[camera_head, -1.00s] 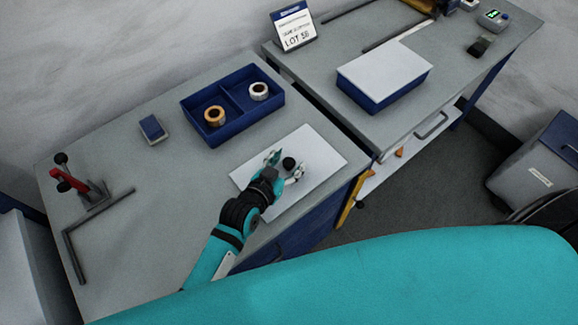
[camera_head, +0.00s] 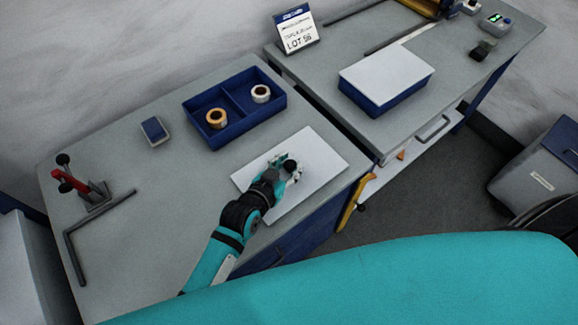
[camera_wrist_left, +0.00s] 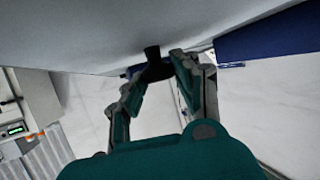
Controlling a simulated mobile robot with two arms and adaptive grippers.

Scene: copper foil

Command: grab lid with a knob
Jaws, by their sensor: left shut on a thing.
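The lid (camera_head: 318,160) is a flat white rectangular plate near the front right of the left workbench. A small black knob (camera_head: 290,165) stands at its middle. My left gripper (camera_head: 285,167) reaches over the lid from the left, with its fingers shut on the knob. The lid appears to lie flat on the bench. In the left wrist view, the dark knob (camera_wrist_left: 153,58) is between the fingertips (camera_wrist_left: 158,68), and a pale surface fills the top. My right gripper is not in view.
A blue two-part tray (camera_head: 235,105) holds an orange roll (camera_head: 216,118) and a pale roll (camera_head: 261,93) behind the lid. A blue box with a white top (camera_head: 387,73) stands on the right bench. A red-handled clamp (camera_head: 75,182) stands at far left.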

